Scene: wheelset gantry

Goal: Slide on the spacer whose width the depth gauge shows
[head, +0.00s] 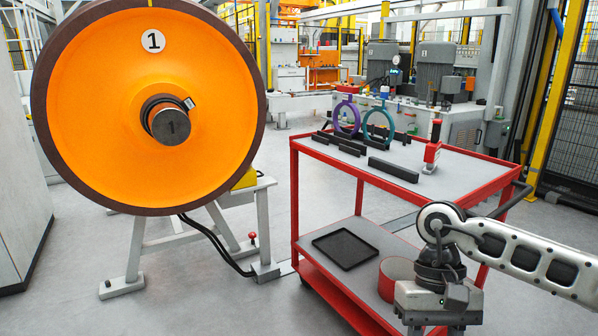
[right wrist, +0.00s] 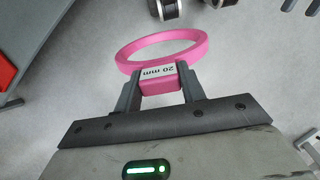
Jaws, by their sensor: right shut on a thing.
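My right gripper (right wrist: 158,82) is shut on the tab of a pink ring spacer (right wrist: 199,44) marked 20 mm. In the head view only the gripper's body shows, low at the right; its fingers and the pink spacer are out of sight there. A purple spacer (head: 337,119) and a teal spacer (head: 366,131) stand upright in black holders on the cart top. A red device (head: 432,155), perhaps the depth gauge, stands near the cart's right; its reading is illegible. The orange wheel (head: 105,105) numbered 1 has a stub shaft (head: 172,127) with a dark collar around it.
The red cart (head: 297,190) has a lower shelf with a black tray (head: 346,249) and a red round-walled thing (head: 385,283) close to my right arm. A grey stand (head: 137,250) is under the wheel. Floor shows between the stand and the cart.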

